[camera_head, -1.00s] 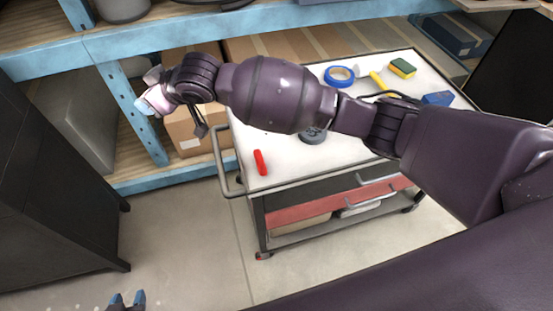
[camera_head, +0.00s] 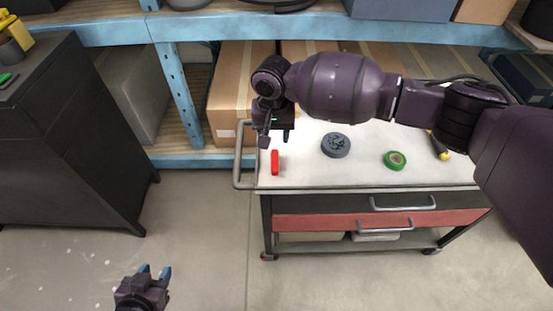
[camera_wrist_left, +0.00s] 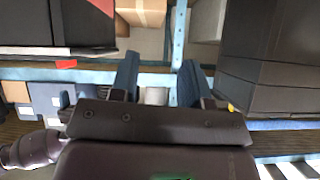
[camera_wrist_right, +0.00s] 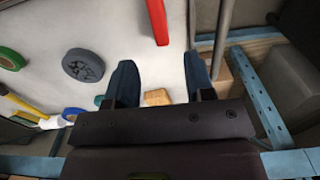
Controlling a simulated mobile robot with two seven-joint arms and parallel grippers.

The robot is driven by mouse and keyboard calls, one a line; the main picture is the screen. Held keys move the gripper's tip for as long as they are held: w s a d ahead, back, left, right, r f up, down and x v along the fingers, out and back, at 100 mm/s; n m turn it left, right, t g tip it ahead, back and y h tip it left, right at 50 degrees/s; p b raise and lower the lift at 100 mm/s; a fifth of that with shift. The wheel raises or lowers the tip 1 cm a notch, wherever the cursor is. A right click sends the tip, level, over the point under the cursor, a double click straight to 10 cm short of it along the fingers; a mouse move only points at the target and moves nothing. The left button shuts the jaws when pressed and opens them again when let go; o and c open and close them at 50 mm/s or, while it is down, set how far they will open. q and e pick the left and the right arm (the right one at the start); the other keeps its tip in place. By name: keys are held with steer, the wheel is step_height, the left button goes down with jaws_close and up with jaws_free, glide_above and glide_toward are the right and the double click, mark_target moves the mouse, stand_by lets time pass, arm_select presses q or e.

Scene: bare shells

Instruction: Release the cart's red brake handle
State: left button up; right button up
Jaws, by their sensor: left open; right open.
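The red brake handle (camera_head: 275,162) is a short red bar at the left end of the white top of the cart (camera_head: 310,177). My right gripper (camera_head: 275,137) is open and empty just behind the handle in the head view, its fingers apart from it. In the right wrist view the handle (camera_wrist_right: 157,20) shows ahead of the open fingers (camera_wrist_right: 160,62), with nothing between them. My left gripper (camera_head: 154,271) is open and empty, low over the floor at left of the cart. Its spread fingers (camera_wrist_left: 160,62) show in the left wrist view.
On the cart top lie a grey disc (camera_head: 336,145), green tape (camera_head: 395,160) and a yellow-handled tool (camera_head: 439,147). A bare push rail (camera_head: 240,155) borders its left end. A blue shelf (camera_head: 175,90) stands behind, a dark cabinet (camera_head: 85,150) left. Floor between is clear.

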mark_target(275, 159)
step_height(275, 159, down, 9)
steer(key=shift+d+f+b, duration=0.1)
steer(key=shift+d+b, duration=0.05)
steer(key=shift+b, duration=1.05)
steer(key=shift+f, duration=0.65)
jaws_close()
